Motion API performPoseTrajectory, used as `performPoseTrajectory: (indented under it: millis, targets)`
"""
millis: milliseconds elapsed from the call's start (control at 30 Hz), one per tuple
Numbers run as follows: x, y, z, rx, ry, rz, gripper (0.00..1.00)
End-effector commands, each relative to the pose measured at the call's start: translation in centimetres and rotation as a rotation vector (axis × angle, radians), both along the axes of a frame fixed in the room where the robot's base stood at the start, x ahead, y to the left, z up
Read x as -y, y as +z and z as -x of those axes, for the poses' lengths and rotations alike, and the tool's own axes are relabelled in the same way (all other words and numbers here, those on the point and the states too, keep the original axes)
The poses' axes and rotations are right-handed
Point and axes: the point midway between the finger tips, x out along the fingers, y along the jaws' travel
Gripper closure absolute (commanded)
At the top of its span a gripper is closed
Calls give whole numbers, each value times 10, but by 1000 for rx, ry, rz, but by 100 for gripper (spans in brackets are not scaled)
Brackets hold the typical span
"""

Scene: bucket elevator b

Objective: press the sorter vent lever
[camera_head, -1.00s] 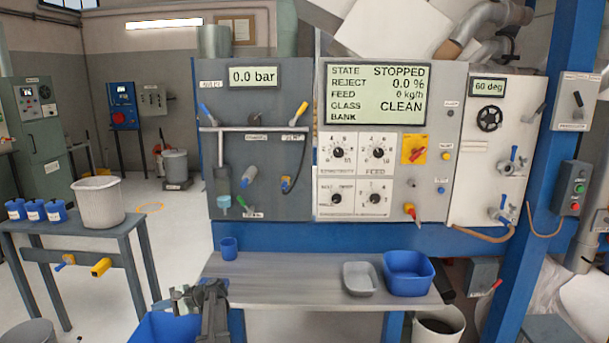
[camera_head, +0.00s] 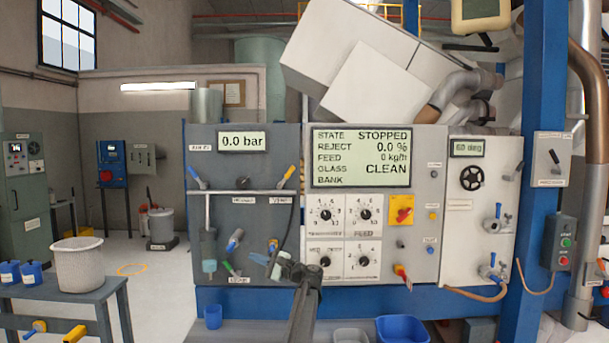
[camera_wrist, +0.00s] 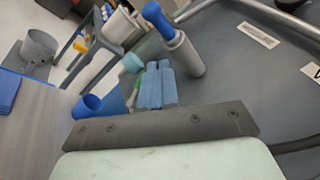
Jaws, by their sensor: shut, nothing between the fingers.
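The sorter's grey left panel (camera_head: 215,145) carries several levers. A yellow-handled lever (camera_head: 286,176) stands at its upper right above a small label (camera_head: 281,200) that seems to read VENT. A lever with a blue knob and grey body (camera_head: 235,240) sits lower; it also shows in the wrist view (camera_wrist: 187,55). A green-handled lever (camera_head: 231,268) is below it. My gripper (camera_head: 259,258) is in front of the panel's lower right, below the yellow lever and right of the blue-knobbed one. Its blue fingers (camera_wrist: 155,88) are together and empty. Whether they touch anything is unclear.
A dark hose (camera_head: 286,222) hangs beside my gripper. Right of it is the control panel with display (camera_head: 361,158), knobs and red switch (camera_head: 402,209). Below are a blue cup (camera_head: 213,316) and blue bin (camera_head: 400,329). A metal rail (camera_head: 245,193) crosses the left panel.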

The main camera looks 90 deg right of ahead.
Motion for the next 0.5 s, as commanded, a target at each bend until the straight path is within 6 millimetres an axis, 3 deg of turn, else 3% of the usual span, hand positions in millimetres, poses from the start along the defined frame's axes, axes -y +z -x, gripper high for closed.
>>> performPoseTrajectory:
  millis: [33, 300, 500]
  targets:
    - [13, 22, 27, 7, -31, 26, 100]
    - [44, 130, 154, 23, -183, 176, 100]
    - [49, 195, 228, 20, -273, 267, 100]
